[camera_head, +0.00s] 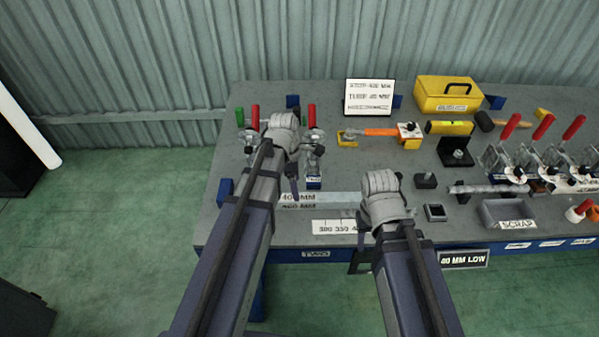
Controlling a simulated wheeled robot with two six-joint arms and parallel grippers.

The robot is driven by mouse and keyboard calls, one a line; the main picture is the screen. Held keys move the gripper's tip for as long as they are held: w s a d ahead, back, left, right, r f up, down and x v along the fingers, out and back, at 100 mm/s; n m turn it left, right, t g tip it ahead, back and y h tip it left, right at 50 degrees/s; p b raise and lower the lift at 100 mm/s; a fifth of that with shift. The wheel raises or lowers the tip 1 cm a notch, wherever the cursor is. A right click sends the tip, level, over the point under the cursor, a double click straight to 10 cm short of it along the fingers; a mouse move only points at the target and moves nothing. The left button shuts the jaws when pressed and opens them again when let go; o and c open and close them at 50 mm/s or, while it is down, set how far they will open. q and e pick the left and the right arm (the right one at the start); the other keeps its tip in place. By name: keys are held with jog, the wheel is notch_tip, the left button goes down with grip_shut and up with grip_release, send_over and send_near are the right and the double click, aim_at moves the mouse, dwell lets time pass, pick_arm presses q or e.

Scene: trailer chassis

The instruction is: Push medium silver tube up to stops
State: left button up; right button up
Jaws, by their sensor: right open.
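A silver-grey tube-like bar (488,188) lies at the right side of the bench, near the clear clamps. A pale strip marked 40 MM (335,198) lies mid-bench between my arms; I cannot tell whether it is a tube or a scale. My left gripper (284,128) is over the red-handled clamps at the left, seen from behind; its jaws are hidden. My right gripper (381,186) is open, above the bench at the right end of the pale strip. No stops can be clearly made out; my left gripper and arm hide part of that area.
The blue-edged bench (235,110) holds a sign (369,96), a yellow box (448,95), an orange-handled tool (372,131), a grey SCRAP tray (484,213) and several clear clamps (530,160) with red handles. A white ruler plate (335,227) lies near the front edge.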

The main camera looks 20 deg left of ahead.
aim_at(292, 197)
pick_arm(q)
jog(key=shift+w, duration=0.1)
jog(key=f+b, duration=0.5)
jog(key=d+f+b, duration=0.1)
jog(key=f+b, duration=0.1)
jog(key=shift+w+f+b, duration=0.1)
jog(key=shift+f+b, duration=0.25)
jog(key=shift+b, duration=0.05)
grip_shut()
dwell(0.6)
dwell(0.8)
jog(key=shift+s+a, duration=0.2)
jog(key=shift+a, duration=0.35)
jog(key=shift+s+a, duration=0.15)
jog(key=shift+a, duration=0.4)
dwell(0.3)
jog(key=shift+w+a, duration=0.3)
jog(key=shift+w, duration=0.65)
jog(key=shift+w+a, duration=0.3)
jog(key=shift+w, duration=0.6)
dwell(0.5)
